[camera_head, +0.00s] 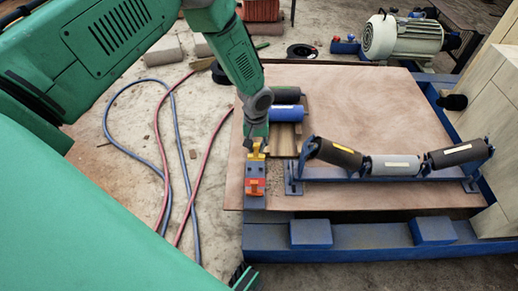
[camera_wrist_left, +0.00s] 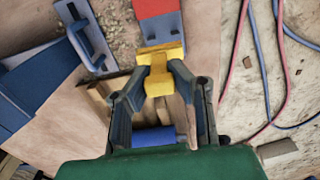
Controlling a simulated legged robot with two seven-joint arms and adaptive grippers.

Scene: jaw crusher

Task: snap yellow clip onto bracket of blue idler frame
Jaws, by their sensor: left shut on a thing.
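My left gripper (camera_head: 256,146) points down, shut on the yellow clip (camera_head: 257,154). In the left wrist view the clip (camera_wrist_left: 160,70) sits between both fingertips of the gripper (camera_wrist_left: 158,85). The blue idler frame (camera_head: 385,179) stands to the right of the clip, carrying two dark rollers and a grey one. Its left end bracket (camera_head: 293,181) is a short distance right of the clip; in the left wrist view a blue slotted bracket (camera_wrist_left: 88,35) shows at upper left, apart from the clip. My right gripper is not in view.
A red-orange block (camera_head: 255,187) on a blue piece lies just in front of the clip. A blue roller (camera_head: 287,113) lies behind the gripper. Red and blue hoses (camera_head: 163,150) run on the ground at left. The brown board (camera_head: 365,105) is clear behind the frame.

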